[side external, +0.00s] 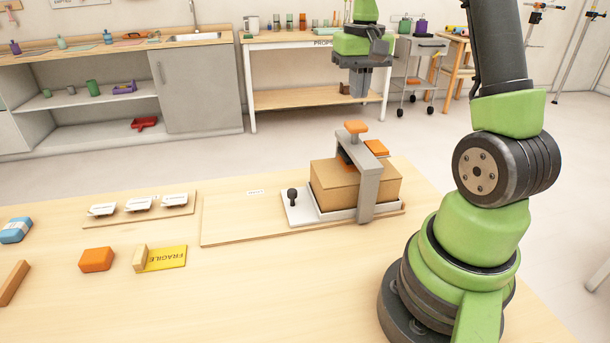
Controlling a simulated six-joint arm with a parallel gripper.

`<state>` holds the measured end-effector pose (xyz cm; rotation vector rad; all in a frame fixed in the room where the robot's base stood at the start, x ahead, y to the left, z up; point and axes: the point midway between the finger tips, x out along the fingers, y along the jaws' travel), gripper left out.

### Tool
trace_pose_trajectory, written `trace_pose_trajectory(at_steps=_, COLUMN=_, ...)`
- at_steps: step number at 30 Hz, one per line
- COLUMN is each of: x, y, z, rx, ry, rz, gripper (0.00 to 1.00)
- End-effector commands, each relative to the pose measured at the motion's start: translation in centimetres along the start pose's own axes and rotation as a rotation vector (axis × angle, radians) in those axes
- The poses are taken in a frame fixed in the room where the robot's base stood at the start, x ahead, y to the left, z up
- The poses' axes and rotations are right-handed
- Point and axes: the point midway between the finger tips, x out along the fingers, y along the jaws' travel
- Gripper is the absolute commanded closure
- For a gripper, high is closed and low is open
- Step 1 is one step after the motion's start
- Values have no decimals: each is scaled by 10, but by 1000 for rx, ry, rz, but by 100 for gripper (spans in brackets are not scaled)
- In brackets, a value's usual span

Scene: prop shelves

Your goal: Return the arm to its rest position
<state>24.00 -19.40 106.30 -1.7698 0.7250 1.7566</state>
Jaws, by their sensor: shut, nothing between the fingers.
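My gripper (359,88) hangs at the top of the side external view, pointing down, with its short dark fingers together and nothing between them. It is well above the wooden table (230,290), and in the picture it lies above the cardboard box (335,187). The box sits on a white plate (300,208) under a grey arch-shaped clamp (368,185) with an orange knob (356,127) on top. The gripper and the clamp look apart. My arm rises from its base at the right of the table.
An orange block (97,260), a yellow FRAGILE card (166,258) with a wooden block, a blue-and-white item (15,230) and a wooden stick (14,283) lie at the left. White labelled pieces sit on a wooden strip (95,224). A props bench (290,98) stands behind.

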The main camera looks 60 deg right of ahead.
Motion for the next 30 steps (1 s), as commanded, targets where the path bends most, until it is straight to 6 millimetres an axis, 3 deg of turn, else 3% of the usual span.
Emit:
trace_pose_trajectory(at_steps=5, x=-29, y=-33, z=28, rx=-71, ry=89, rz=-45, gripper=100)
trace_pose_trajectory(at_steps=12, x=-71, y=-82, z=114, rx=-232, ry=271, rz=-201, gripper=100)
trace_pose_trajectory(at_steps=18, x=-80, y=-93, z=184, rx=-344, ry=379, rz=-362, gripper=100)
trace_pose_trajectory(at_steps=24, x=-76, y=-90, z=219, rx=-402, ry=424, rz=-468, gripper=100)
trace_pose_trajectory(at_steps=30, x=-75, y=-89, z=225, rx=-411, ry=431, rz=-490, gripper=100)
